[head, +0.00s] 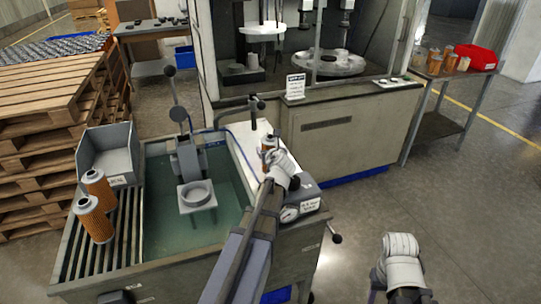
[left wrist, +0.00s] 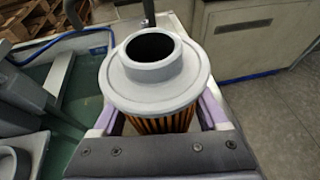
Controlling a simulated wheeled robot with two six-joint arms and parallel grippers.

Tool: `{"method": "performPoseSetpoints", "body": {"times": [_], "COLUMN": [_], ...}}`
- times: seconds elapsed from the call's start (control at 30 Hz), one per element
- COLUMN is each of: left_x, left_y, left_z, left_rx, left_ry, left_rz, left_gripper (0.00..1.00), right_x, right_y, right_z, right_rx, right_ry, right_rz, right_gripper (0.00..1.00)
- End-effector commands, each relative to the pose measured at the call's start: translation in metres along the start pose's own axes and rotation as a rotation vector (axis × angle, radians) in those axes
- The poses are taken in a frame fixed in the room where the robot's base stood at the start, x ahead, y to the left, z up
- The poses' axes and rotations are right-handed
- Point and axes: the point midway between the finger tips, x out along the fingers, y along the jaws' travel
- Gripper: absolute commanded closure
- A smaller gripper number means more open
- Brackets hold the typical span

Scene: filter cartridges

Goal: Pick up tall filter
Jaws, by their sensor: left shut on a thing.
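My left gripper (head: 272,158) is shut on an orange pleated filter with a grey ringed cap (head: 268,142), over the white surface at the right of the tank. In the left wrist view the filter's cap (left wrist: 150,88) faces the camera, and its pleats show between the two pale fingers of the gripper (left wrist: 160,118). Its lower end is hidden, so its height is unclear. Two more orange filters stand upright on the slatted rack at left: a front one (head: 95,222) and a back one (head: 98,186). My right gripper (head: 402,285) is at the bottom right; its fingers are not clear.
The tank (head: 225,170) of greenish liquid holds a fixture with a round seat (head: 197,192). A grey bin (head: 108,160) stands behind the rack. A pressure gauge (head: 289,214) is close to my left arm. A side table (head: 445,85) holds several filters and a red bin (head: 477,56).

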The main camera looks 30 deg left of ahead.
Motion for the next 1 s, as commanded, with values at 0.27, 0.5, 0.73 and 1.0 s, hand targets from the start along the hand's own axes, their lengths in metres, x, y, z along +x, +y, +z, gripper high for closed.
{"method": "performPoseSetpoints", "body": {"times": [0.27, 0.5, 0.73, 1.0], "left_x": [0.000, -0.003, -0.013, -0.029], "left_y": [0.000, 0.000, 0.000, 0.000], "left_z": [0.000, 0.008, 0.031, 0.071], "left_rx": [0.000, 0.000, 0.000, 0.000], "left_ry": [0.000, 0.000, 0.000, 0.000], "left_rz": [0.000, 0.000, 0.000, 0.000], "left_gripper": [0.85, 0.85, 0.85, 0.85], "right_x": [0.000, -0.008, -0.034, -0.076], "right_y": [0.000, 0.001, 0.003, 0.007], "right_z": [0.000, 0.001, 0.002, 0.004], "right_rx": [0.000, 0.000, 0.000, 0.001], "right_ry": [0.000, 0.000, 0.000, 0.000], "right_rz": [0.000, 0.000, 0.000, 0.000], "right_gripper": [0.50, 0.50, 0.50, 0.50]}}
